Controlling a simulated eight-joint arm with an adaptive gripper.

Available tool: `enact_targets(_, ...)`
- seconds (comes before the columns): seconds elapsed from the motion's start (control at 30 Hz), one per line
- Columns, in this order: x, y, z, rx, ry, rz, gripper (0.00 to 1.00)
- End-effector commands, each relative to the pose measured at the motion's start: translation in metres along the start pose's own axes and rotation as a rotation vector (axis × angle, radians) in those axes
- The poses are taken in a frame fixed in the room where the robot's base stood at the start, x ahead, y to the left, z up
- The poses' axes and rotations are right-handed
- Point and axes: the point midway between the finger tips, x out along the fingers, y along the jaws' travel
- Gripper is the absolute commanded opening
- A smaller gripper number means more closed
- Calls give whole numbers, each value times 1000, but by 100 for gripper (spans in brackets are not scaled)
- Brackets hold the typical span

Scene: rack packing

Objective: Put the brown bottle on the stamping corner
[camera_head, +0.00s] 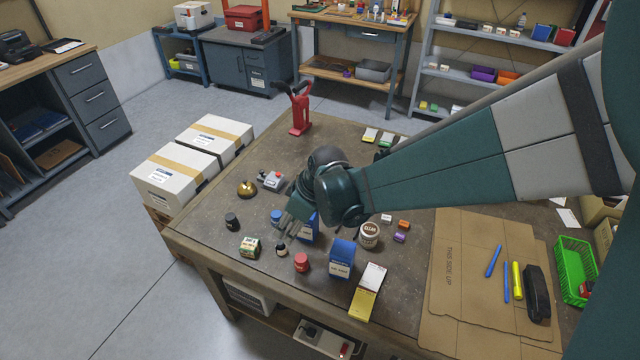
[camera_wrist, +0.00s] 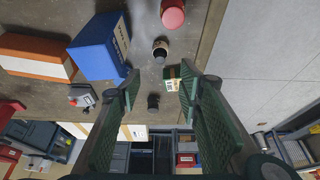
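A small dark brown bottle (camera_head: 281,249) with a pale label stands near the table's front-left edge, between a green-and-white box and a red jar. It also shows in the wrist view (camera_wrist: 160,49), just beyond the fingertips and between them in the picture, apart from both. My gripper (camera_head: 289,222) is above the table, behind the bottle in the head view. Its two fingers (camera_wrist: 161,80) are spread and empty in the wrist view. I cannot tell which area is the stamping corner; a grey-and-red device, perhaps a stamp (camera_head: 272,180), stands toward the back left beside a brass bell (camera_head: 247,188).
Close around are the green-and-white box (camera_head: 250,246), red jar (camera_head: 302,262), black jar (camera_head: 232,221), blue box (camera_head: 342,259) and cream jar (camera_head: 369,236). Another blue box (camera_head: 309,230) is partly hidden by my gripper. Cardboard (camera_head: 460,290) covers the right side. Bare tabletop (camera_head: 205,215) lies at left.

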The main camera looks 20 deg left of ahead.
Motion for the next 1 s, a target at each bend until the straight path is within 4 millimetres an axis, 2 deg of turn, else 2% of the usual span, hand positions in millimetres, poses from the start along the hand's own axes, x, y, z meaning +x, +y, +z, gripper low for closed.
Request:
enact_targets(0.4, 0, 0, 0, 1, 0, 1, 36)
enact_targets(0.57, -8, 4, 6, 18, 0, 9, 36)
enact_targets(0.77, -36, 17, 25, 86, 2, 44, 36)
enact_targets(1.0, -92, 38, 66, 224, 7, 114, 36)
